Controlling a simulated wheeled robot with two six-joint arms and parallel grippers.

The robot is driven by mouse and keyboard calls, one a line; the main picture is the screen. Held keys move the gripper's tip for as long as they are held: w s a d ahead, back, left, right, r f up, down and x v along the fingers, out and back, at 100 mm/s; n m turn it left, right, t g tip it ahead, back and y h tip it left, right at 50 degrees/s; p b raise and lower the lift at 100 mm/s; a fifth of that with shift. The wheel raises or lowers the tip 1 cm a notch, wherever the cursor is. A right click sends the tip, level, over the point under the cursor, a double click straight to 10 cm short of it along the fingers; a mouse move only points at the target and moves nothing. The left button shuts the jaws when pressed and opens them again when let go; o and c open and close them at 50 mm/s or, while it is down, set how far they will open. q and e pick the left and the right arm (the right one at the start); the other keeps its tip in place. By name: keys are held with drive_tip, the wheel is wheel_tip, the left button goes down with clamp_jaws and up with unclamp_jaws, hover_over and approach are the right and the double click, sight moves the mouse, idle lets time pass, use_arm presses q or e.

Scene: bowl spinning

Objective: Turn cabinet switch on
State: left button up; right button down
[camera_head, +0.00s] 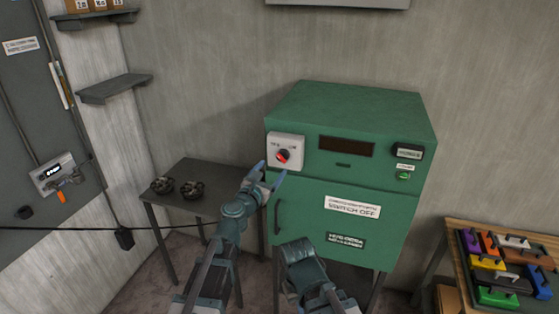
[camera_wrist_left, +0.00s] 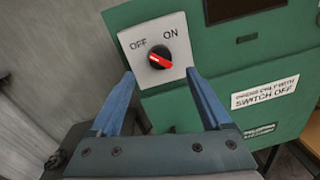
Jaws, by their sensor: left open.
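The green cabinet (camera_head: 385,205) stands against the wall. Its switch (camera_head: 283,156) is a round black and red knob on a white plate at the upper left of the cabinet front. In the left wrist view the switch (camera_wrist_left: 160,58) has OFF printed at its upper left and ON at its upper right; the red bar lies slanted across the knob. My left gripper (camera_head: 271,171) is open and empty, just below and in front of the plate. In the left wrist view its fingers (camera_wrist_left: 160,78) are spread to both sides below the knob, apart from it. My right gripper's fingers do not show.
A dark side table (camera_head: 205,207) with two small dark objects stands left of the cabinet. A wooden table (camera_head: 470,285) with several coloured pieces is at the right. The cabinet has a door handle (camera_head: 278,215) below the switch. Part of my other arm is low in front.

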sight(280, 159)
use_arm(q)
drive_tip(key=x, duration=0.7)
drive_tip(key=shift+w, duration=0.15)
clamp_jaws()
